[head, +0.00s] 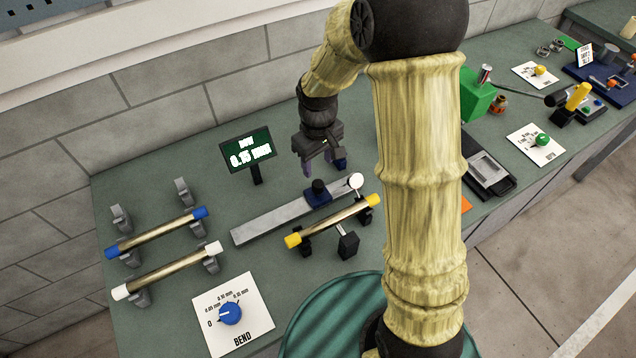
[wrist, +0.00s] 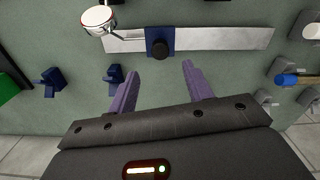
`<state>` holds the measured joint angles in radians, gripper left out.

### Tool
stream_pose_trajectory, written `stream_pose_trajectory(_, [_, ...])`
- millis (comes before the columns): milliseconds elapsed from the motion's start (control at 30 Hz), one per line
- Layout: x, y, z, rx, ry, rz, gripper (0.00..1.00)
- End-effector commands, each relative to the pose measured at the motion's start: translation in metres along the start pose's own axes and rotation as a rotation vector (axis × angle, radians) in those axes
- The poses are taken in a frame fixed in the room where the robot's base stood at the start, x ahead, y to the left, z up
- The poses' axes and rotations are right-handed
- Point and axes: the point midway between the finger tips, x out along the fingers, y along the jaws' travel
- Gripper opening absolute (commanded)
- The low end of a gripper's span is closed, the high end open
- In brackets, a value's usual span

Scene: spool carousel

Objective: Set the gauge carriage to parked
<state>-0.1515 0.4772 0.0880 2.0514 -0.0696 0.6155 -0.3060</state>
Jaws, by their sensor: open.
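The gauge carriage (head: 318,194) is a dark blue block with a black knob on a pale metal rail (head: 265,222). It sits toward the rail's right end in the head view, close to a white round dial (head: 356,181). In the wrist view the carriage (wrist: 158,46) is on the rail (wrist: 225,39), just beyond my fingertips, with the white dial (wrist: 97,17) to its left. My gripper (head: 322,168) is open and empty, behind and above the carriage in the head view. Its purple fingers (wrist: 158,72) point toward the carriage, apart from it. No parked mark is readable.
A rod with yellow ends (head: 332,221) rests on black supports before the rail. Rods with blue (head: 155,232) and white (head: 165,270) ends lie on grey stands at left. A small display (head: 248,152) stands behind; a BEND dial (head: 230,313) is in front.

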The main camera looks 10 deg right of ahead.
Motion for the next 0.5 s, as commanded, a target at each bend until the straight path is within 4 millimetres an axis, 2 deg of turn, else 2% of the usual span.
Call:
stream_pose_trajectory(200, [0.038, -0.001, 0.001, -0.001, -0.006, -0.002, 0.50])
stream_pose_trajectory(500, [0.083, 0.000, 0.001, -0.001, -0.004, -0.001, 0.50])
